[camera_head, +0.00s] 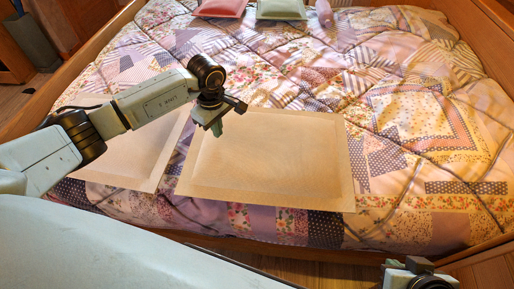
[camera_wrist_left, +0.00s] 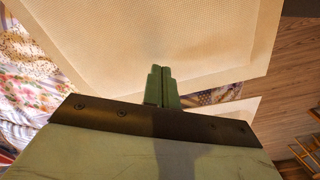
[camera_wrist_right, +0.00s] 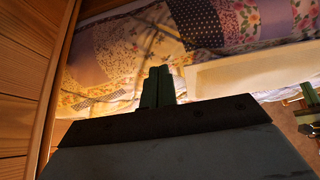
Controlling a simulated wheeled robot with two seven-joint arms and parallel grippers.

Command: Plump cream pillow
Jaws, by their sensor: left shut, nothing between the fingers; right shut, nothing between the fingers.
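A flat cream pillow (camera_head: 275,160) with a wide flange lies near the front edge of the bed. A second, similar cream pillow (camera_head: 128,158) lies to its left, partly hidden by my left arm. My left gripper (camera_head: 217,129) is shut and empty, over the left part of the middle pillow. In the left wrist view, its closed fingers (camera_wrist_left: 160,85) point at a large cream pillow surface (camera_wrist_left: 150,35); I cannot tell whether they touch. My right gripper (camera_head: 394,263) is low at the bottom right, off the bed. Its closed, empty fingers (camera_wrist_right: 157,85) show in the right wrist view, beside a cream pillow edge (camera_wrist_right: 245,70).
A patchwork quilt (camera_head: 410,150) covers the bed. A pink cushion (camera_head: 220,8), a green cushion (camera_head: 281,9) and a pink bottle-like item (camera_head: 324,13) lie at the back. Wooden bed rails (camera_head: 75,62) border the sides. The quilt right of the pillow is clear.

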